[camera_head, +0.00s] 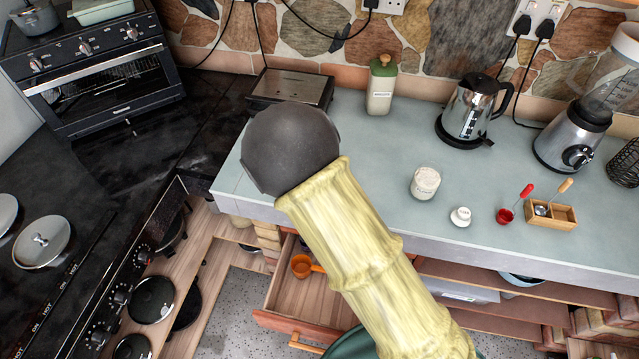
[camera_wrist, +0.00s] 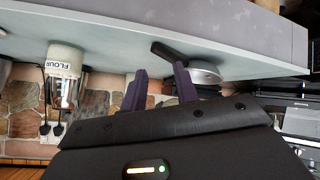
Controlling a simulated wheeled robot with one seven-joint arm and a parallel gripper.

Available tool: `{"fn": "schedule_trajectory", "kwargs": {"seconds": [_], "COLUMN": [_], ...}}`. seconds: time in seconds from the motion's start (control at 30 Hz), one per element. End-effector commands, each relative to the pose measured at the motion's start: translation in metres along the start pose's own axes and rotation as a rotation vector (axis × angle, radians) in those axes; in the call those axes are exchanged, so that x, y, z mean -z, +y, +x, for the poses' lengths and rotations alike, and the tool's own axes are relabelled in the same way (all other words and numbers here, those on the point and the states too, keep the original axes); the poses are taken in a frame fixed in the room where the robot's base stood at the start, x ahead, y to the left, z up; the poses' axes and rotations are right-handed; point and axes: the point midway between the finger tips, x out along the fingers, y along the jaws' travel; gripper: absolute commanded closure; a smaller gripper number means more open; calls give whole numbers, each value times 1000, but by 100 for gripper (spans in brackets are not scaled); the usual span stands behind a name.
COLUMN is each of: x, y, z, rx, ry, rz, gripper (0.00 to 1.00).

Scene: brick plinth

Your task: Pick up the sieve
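In the wrist view my gripper (camera_wrist: 160,69) shows two dark purple fingers that stand apart, with nothing between them. Just beyond the fingertips, on the counter, lies a round silver piece with a black handle (camera_wrist: 168,51); it looks like the sieve. The right finger covers part of it, so I cannot tell whether they touch. In the head view my arm hides the gripper, and I cannot make out this black-handled piece there.
Below, an open drawer (camera_head: 310,310) holds an orange cup (camera_head: 301,266).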

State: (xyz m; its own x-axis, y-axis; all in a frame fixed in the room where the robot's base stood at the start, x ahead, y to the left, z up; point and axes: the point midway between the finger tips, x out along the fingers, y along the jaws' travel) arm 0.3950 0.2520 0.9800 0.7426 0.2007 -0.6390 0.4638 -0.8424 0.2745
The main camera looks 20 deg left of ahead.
Motion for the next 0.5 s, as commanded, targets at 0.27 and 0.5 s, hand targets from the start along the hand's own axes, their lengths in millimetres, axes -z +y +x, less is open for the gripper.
{"fn": "schedule_trajectory", "kwargs": {"seconds": [0.27,0.5], "x": [22,28], "y": [-68,-89], "z": [-30,-43], "rx": [48,74], "ry": [322,439], "rz": [-277,-353], "gripper": [70,70]}}
